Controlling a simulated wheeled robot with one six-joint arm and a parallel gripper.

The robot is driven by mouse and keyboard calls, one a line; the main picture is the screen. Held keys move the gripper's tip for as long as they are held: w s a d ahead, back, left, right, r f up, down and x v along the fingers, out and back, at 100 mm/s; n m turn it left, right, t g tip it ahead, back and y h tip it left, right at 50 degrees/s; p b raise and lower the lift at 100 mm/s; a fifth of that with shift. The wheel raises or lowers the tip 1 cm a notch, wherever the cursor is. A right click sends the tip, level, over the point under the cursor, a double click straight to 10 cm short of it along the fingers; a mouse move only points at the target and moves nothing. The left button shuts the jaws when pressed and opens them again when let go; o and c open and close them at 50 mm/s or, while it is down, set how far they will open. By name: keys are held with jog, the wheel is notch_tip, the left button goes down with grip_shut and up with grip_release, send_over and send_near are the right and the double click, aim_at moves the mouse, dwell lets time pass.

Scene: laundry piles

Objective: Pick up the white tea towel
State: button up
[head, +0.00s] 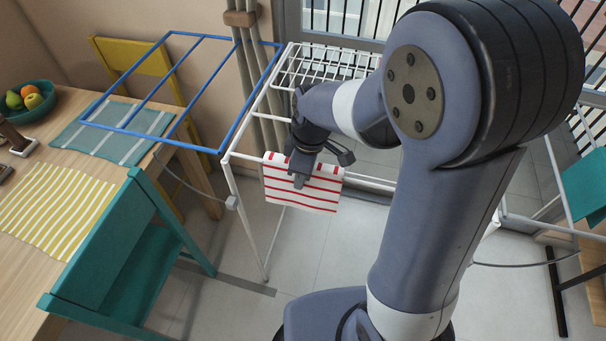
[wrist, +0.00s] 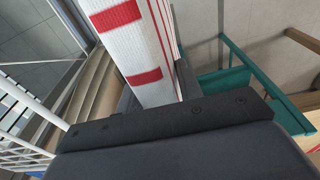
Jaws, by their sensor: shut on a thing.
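The white tea towel (head: 318,193) with red stripes hangs at the near side of the white drying rack (head: 232,158) in the head view. My gripper (head: 299,179) is at the towel's upper left part and is shut on it. In the wrist view the towel (wrist: 136,45) shows close up, white with red bars, running up from the jaws. Whether the towel still touches the rack's rail I cannot tell. My own arm hides the right part of the rack.
A blue rack frame (head: 222,149) extends left over the wooden table (head: 69,105). A teal chair (head: 130,265) stands at the left, a yellow chair (head: 135,62) behind the table. A fruit bowl (head: 32,103) is on the table. Grey floor is open below the towel.

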notch_tip(320, 180, up, 18)
jog(key=shift+p, duration=0.3)
dwell(0.5)
